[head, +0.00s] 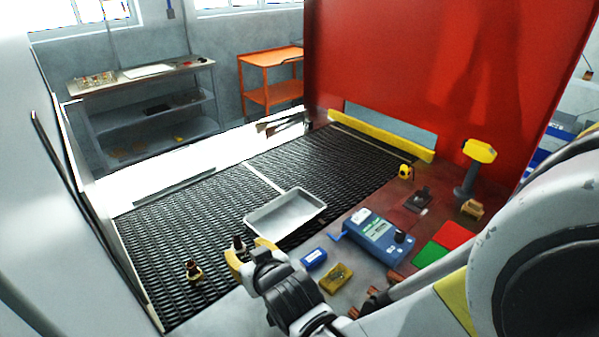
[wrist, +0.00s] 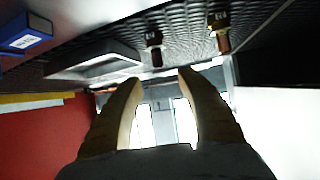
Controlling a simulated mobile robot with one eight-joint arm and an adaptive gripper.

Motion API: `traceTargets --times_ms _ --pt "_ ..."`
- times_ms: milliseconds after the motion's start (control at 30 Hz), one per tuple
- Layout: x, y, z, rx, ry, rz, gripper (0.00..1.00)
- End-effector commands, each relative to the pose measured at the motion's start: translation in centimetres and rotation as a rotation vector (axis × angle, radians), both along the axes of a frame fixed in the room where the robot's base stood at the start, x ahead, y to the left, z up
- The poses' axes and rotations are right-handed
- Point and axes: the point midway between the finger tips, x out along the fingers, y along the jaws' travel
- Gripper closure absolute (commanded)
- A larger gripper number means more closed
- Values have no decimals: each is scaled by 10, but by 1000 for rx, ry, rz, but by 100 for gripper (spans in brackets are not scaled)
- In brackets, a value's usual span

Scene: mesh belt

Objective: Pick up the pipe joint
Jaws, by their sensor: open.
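Two small dark-and-brass fittings that look like pipe joints stand on the black mesh belt (head: 188,233). One fitting (head: 193,271) is near the belt's front left. The other fitting (head: 238,243) is beside my gripper (head: 252,253), partly hidden by its yellow fingers. In the wrist view, one fitting (wrist: 153,48) appears just beyond the fingertips and the other (wrist: 220,33) further right. I cannot tell which one the task means. My gripper (wrist: 160,78) is open, with nothing between its fingers.
A grey metal tray (head: 258,222) lies on the belt right behind my gripper. A blue box (head: 314,257), a yellow box (head: 336,278) and a blue meter (head: 373,240) sit on the side table. The belt's left part is mostly clear.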

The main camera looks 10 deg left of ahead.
Motion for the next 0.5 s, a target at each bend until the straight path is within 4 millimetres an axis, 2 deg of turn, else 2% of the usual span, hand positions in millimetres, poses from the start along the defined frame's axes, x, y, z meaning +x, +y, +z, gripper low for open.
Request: traceTargets --times_ms 200,500 --pt "25 21 -20 1 1 -1 55" --pt "43 32 -30 -1 1 -2 55"
